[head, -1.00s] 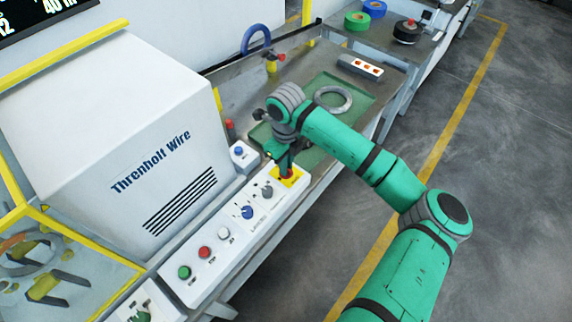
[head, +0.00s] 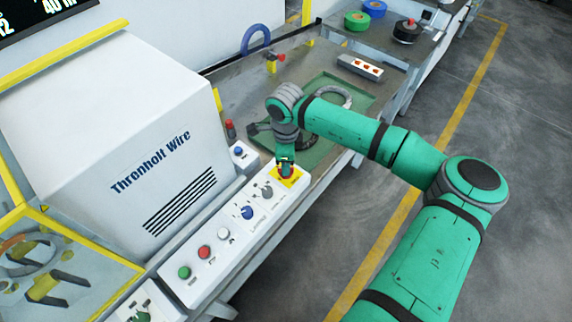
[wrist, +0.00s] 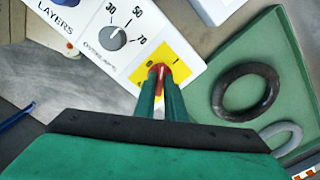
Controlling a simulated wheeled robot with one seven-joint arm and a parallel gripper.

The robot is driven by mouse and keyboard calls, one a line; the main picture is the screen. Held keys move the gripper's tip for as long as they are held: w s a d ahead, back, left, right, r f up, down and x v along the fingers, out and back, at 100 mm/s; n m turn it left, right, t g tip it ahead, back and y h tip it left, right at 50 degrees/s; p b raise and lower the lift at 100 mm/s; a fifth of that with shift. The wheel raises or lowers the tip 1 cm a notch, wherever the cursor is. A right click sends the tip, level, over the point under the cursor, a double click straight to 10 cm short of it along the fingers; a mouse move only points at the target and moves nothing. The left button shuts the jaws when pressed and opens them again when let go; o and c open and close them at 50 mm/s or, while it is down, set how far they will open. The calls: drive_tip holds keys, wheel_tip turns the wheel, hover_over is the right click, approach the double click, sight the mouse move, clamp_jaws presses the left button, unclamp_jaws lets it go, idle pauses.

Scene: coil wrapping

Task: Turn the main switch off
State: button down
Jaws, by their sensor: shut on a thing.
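The main switch is a red handle on a yellow plate, at the far end of the white control panel. The handle shows in the head view (head: 286,174) and in the wrist view (wrist: 160,70). My gripper points down at it, in the head view (head: 285,166) and in the wrist view (wrist: 160,82). Its green fingers are shut on the red handle, one on each side. The yellow plate (wrist: 177,57) has a mark on each side of the handle. The fingers hide part of the handle, so I cannot tell its exact setting.
The white control panel (head: 219,263) carries green, red and white buttons, a blue knob and a grey knob (head: 266,191). A green tray (head: 366,104) beyond holds a dark ring (wrist: 246,92) and a grey ring (wrist: 280,136). The white machine housing (head: 115,130) stands left.

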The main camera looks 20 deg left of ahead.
drive_tip(key=n, duration=0.5)
drive_tip(key=shift+n, duration=0.4)
drive_tip(key=n, duration=0.4)
drive_tip(key=shift+n, duration=0.3)
drive_tip(key=c, duration=1.8)
unclamp_jaws()
wheel_tip(320, 180, up, 11)
drive_tip(key=shift+f, duration=0.1)
